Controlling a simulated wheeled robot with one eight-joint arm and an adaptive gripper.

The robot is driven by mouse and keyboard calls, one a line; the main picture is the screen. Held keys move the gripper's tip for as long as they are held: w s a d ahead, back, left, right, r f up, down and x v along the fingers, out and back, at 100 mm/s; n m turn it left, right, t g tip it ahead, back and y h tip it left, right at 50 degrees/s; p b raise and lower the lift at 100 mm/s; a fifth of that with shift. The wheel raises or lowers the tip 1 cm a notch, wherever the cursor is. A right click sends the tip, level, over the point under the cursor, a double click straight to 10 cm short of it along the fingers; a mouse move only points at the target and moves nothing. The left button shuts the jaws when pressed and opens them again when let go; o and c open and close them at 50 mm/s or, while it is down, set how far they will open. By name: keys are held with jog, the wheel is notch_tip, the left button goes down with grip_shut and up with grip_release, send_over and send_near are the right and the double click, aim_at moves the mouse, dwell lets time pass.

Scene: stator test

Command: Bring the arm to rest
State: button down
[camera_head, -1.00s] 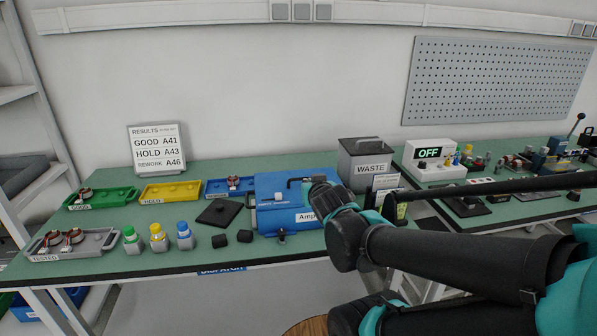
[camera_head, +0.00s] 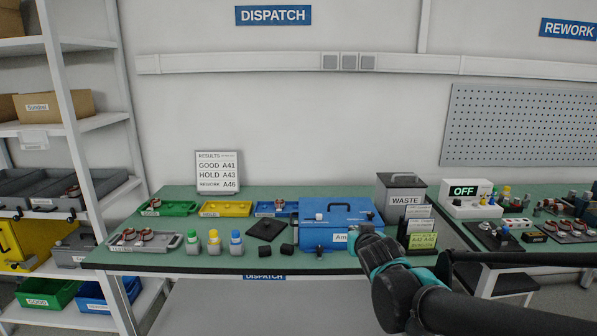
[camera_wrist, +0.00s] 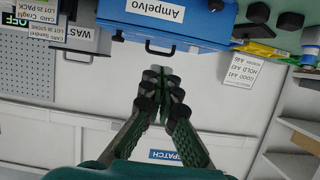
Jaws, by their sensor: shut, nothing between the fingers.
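My gripper (camera_wrist: 163,78) is shut and empty in the wrist view, its two dark fingers together in front of the pale wall. In the head view my arm reaches in from the lower right, with its end in front of the right part of the blue Ampelvo case (camera_head: 318,235). The fingertips cannot be made out there. The blue case also shows upside down at the top of the wrist view (camera_wrist: 205,22), apart from the fingers.
Shelving (camera_head: 62,130) stands at the left.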

jog(key=s+d+f+g, duration=0.3)
jog(key=s+f+g, duration=0.6)
jog(key=s+f, duration=0.4)
notch_tip(320, 180, down, 5)
jog(key=shift+s+r+g, duration=0.2)
jog(key=shift+s+g, duration=0.2)
jog(key=c, duration=2.3)
grip_release()
jog(key=shift+d, duration=0.1)
